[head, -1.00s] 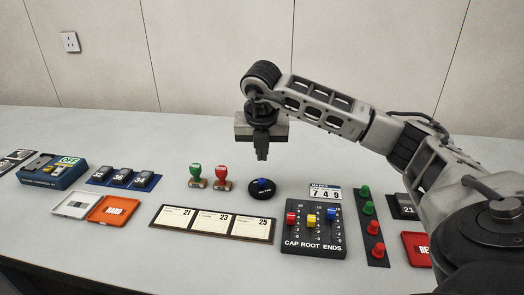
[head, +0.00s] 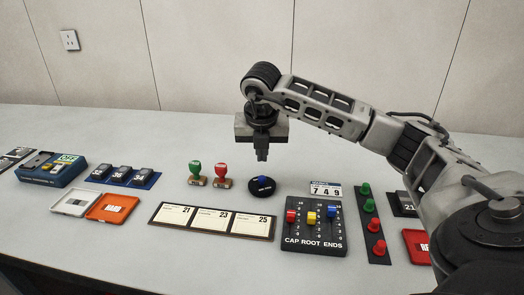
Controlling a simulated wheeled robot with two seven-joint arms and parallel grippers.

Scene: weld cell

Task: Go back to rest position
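My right gripper (head: 262,154) hangs fingers-down above the back part of the table (head: 200,138), apart from everything below it. Its fingers look close together with nothing visible between them, but at this size I cannot tell if they are fully shut. The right arm reaches in from the right edge. A black round base with a blue knob (head: 262,180) stands on the table below the gripper. My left gripper is not in this view.
Green (head: 196,174) and red (head: 222,176) stamps stand left of the knob. A card strip (head: 213,237), a slider panel (head: 313,228) and a strip of red and green knobs (head: 371,222) lie in front. A blue tray (head: 123,177) and an orange-lidded box (head: 114,207) are left. The table's back is clear.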

